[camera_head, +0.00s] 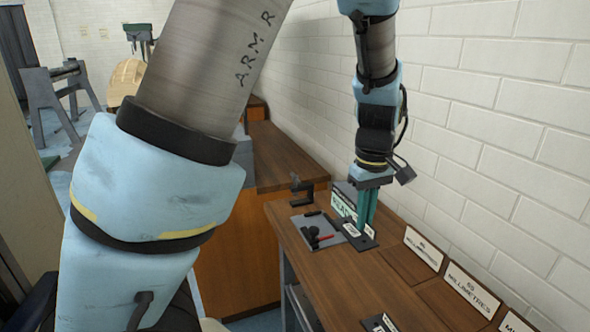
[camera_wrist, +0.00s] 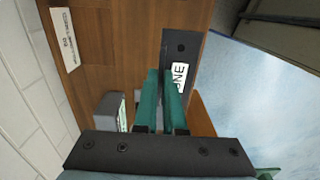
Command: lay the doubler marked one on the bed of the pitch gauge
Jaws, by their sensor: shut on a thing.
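My gripper (camera_head: 366,226) points straight down over the wooden bench, its teal fingers close together. In the wrist view my gripper (camera_wrist: 160,75) is shut on a dark flat plate, the doubler (camera_wrist: 180,46), which has a hole near its far end.
A box with a green face (camera_head: 342,204) stands behind the grey plate, close to the fingers. A black clamp-like piece (camera_head: 300,190) is at the bench's far left edge. Cards marked in millimetres (camera_head: 470,290) stand along the wall side. Another dark labelled plate (camera_head: 378,323) lies nearer.

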